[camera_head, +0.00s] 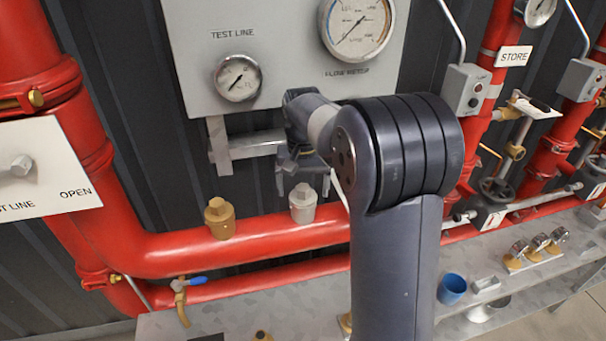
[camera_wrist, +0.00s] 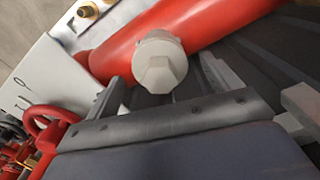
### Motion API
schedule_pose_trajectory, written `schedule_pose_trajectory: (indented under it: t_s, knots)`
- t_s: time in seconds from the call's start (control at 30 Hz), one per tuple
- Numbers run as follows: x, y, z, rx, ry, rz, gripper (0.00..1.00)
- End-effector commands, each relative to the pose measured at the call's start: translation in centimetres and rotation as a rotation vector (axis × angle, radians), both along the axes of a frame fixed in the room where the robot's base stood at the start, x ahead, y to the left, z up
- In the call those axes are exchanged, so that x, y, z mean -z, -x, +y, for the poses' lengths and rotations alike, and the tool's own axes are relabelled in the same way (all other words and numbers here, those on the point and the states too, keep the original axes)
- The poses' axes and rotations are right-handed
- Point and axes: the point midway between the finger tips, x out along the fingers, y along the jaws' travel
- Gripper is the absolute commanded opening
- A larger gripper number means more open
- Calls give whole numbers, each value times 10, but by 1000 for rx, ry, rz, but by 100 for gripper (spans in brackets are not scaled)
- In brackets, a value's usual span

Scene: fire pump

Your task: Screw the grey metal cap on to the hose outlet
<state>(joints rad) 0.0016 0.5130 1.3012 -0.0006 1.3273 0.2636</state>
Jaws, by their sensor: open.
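The grey metal cap (camera_head: 302,205) stands upright on top of the red horizontal pipe, where a hose outlet sits. The outlet itself is hidden under the cap, so I cannot tell how far the cap is threaded. In the wrist view the cap (camera_wrist: 158,62) shows its hexagonal top towards the camera. My gripper (camera_head: 303,186) is just above the cap in the head view, pointing down. In the wrist view my gripper (camera_wrist: 162,72) is open, with one finger to each side of the cap's top and gaps between. It holds nothing.
A brass fitting (camera_head: 219,218) stands on the pipe left of the cap. The grey gauge panel (camera_head: 285,85) is behind my arm. A metal bracket (camera_head: 247,147) is beside my wrist. A shelf (camera_head: 250,318) below holds a blue cup (camera_head: 452,289) and small fittings.

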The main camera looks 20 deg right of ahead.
Motion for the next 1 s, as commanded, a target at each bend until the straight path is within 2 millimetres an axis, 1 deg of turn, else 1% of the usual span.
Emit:
schedule_pose_trajectory:
  t_s: [0.1, 0.3, 0.33, 0.93, 0.97, 1.0]
  knots:
    - [3, 0, 0, 0, 0, 0, 85]
    - [3, 0, 0, 0, 0, -1, 85]
    - [3, 0, 0, 0, 0, 0, 83]
    - [3, 0, 0, 0, 0, 0, 35]
    - [3, 0, 0, 0, 0, 0, 57]
    - [3, 0, 0, 0, 0, 0, 54]
